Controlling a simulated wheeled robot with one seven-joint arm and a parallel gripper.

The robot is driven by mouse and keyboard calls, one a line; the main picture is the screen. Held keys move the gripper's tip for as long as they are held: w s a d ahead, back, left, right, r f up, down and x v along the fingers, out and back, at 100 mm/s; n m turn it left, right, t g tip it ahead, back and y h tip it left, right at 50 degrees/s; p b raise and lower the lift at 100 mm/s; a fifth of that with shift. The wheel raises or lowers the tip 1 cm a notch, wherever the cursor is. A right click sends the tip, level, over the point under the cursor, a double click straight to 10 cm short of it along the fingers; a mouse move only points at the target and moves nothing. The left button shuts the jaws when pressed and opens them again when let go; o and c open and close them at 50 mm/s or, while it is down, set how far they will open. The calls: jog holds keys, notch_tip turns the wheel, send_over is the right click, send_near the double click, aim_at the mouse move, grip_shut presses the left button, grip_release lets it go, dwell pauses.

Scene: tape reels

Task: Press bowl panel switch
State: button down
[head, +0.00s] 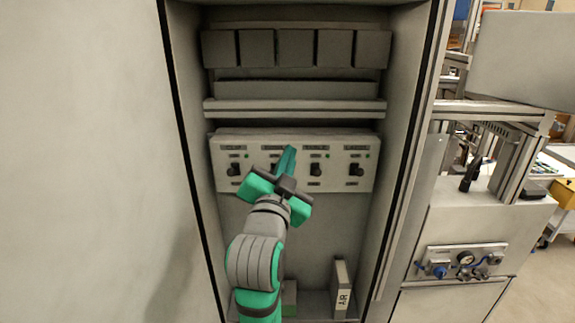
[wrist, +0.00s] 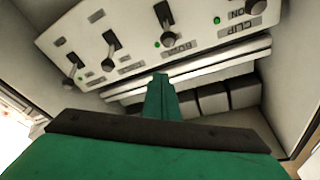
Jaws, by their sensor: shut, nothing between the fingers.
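The grey switch panel (head: 345,141) stands in a cabinet bay and carries a row of dark toggle switches. In the wrist view the panel is upside down. There, a label reading BOWL (wrist: 179,46) has a green light beside it and a dark toggle, the bowl switch (wrist: 164,14), above it in the picture. My gripper (head: 289,150) is shut and empty, with its green fingers pointing at the panel near the second switch from the left. In the wrist view the fingertips (wrist: 160,78) show below the BOWL label. The fingers partly hide that switch in the head view; contact cannot be told.
A neighbouring switch labelled CLIP (wrist: 239,26) sits beside the bowl switch. A metal ledge (head: 300,107) and a row of dark grey blocks (head: 295,48) lie above the panel. Cabinet walls close in on both sides. A box marked AIR (head: 342,290) stands at the bottom right.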

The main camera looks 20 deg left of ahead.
jog(key=a+f, duration=0.1)
jog(key=s+a+f, duration=0.1)
jog(key=f, duration=0.1)
jog(key=shift+a+f, duration=0.1)
jog(key=shift+f, duration=0.1)
dwell(0.3)
jog(key=shift+f, duration=0.15)
